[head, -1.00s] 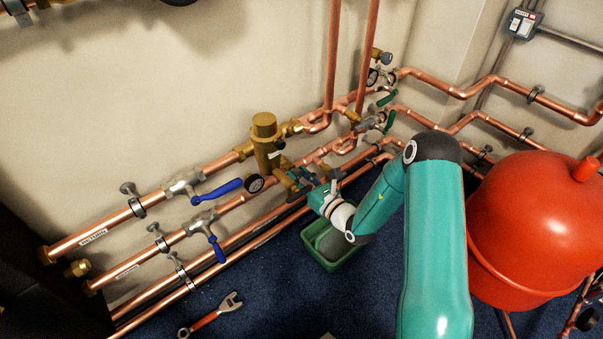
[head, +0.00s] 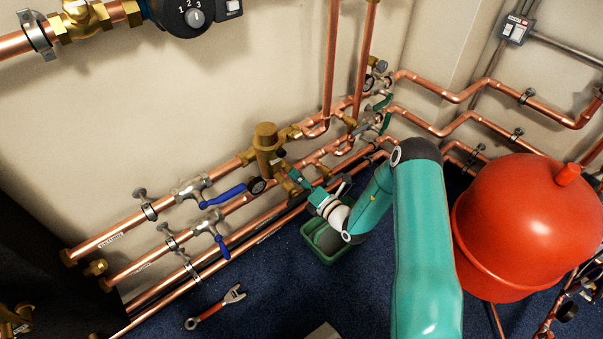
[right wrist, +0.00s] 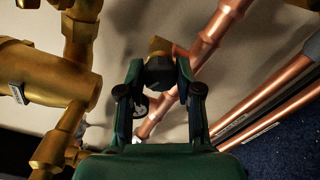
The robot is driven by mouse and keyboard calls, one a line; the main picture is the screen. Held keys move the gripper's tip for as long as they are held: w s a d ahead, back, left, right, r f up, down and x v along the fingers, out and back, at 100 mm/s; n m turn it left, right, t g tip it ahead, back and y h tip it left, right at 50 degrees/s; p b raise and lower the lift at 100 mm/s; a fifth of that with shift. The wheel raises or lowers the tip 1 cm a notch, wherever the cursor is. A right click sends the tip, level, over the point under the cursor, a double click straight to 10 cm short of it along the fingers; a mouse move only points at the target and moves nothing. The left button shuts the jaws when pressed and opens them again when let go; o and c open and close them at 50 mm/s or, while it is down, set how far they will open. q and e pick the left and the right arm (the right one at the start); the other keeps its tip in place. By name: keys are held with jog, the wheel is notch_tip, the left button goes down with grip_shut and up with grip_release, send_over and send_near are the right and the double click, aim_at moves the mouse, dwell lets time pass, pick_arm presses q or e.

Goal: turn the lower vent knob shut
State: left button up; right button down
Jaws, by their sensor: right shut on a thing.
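The lower vent knob (right wrist: 160,76) is a small dark knob with a brass body (right wrist: 159,46) behind it in the right wrist view. My right gripper (right wrist: 161,71) is shut on it, with one dark finger on each side. In the head view my right gripper (head: 303,183) is at the front of the brass separator (head: 266,150), low by the copper pipes. The knob is hidden there by the gripper. How far the knob is turned cannot be told. My left gripper is not in view.
Copper pipes (head: 213,205) run along the wall, with blue lever handles (head: 224,194) to the left. A green bin (head: 313,240) stands below my right wrist. A red tank (head: 525,225) is on the right. A wrench (head: 215,308) lies on the blue floor.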

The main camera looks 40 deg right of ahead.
jog(key=shift+s+d+f+m+p, duration=0.15)
jog(key=shift+m+p, duration=0.8)
jog(key=shift+m, duration=2.25)
jog(key=shift+f+m+p, duration=0.1)
jog(key=shift+m+p, duration=0.85)
jog(key=shift+m, duration=2.25)
jog(key=c, duration=0.9)
grip_release()
jog(key=shift+o, duration=0.7)
jog(key=shift+r, duration=0.1)
jog(key=s, duration=1.1)
jog(key=shift+s+d, duration=0.4)
